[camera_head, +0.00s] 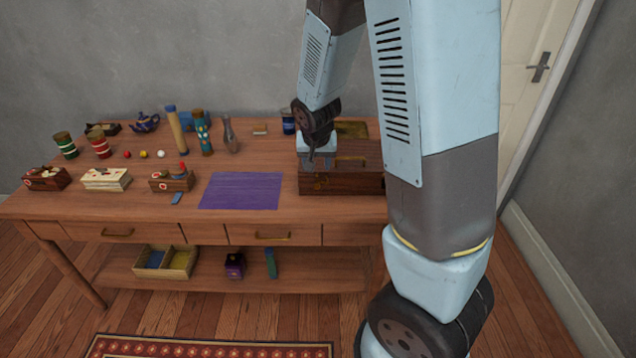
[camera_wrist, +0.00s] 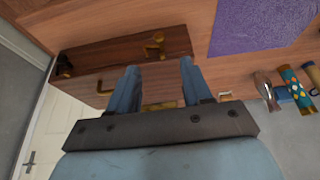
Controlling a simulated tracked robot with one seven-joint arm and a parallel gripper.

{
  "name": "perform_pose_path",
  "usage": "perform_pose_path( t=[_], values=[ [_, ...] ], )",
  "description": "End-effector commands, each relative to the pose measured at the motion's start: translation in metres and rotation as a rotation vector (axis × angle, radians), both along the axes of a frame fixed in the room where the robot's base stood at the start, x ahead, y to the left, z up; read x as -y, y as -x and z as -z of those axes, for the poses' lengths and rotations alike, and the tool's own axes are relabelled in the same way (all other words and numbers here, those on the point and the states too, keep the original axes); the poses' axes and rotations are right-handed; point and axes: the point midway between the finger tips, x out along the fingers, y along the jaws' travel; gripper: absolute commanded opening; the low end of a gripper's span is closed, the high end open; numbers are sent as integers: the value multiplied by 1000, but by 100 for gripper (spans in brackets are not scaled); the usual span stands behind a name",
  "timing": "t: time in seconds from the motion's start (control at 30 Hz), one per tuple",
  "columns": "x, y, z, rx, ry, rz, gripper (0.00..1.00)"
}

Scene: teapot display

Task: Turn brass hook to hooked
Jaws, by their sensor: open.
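The dark wooden box (camera_head: 345,184) stands at the right of the table, its right end hidden behind my arm. A brass fitting that looks like the brass hook (camera_wrist: 155,44) is on the box's dark front side in the wrist view. Its exact turn is too small to tell. A second brass fitting (camera_wrist: 64,66) sits near the left end of that side. My gripper (camera_head: 318,163) is over the left part of the box, pointing down. In the wrist view my gripper (camera_wrist: 159,70) is open, its two fingers apart with nothing between them, near the hook but apart from it in the picture.
A purple mat (camera_head: 241,191) lies left of the box. A grey vase (camera_head: 230,138), a patterned cylinder (camera_head: 203,135) and a dark blue cup (camera_head: 288,122) stand behind. Small boxes, cups and balls fill the table's left. A brass handle (camera_head: 350,158) shows on the box.

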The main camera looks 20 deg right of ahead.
Motion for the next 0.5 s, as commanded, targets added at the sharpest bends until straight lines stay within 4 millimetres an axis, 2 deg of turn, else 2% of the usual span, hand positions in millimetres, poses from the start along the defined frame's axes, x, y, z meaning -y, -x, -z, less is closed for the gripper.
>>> perform_pose_path(
  t=[0.5],
  values=[
    [9,-22,59,-2,0,3,49]
  ],
)
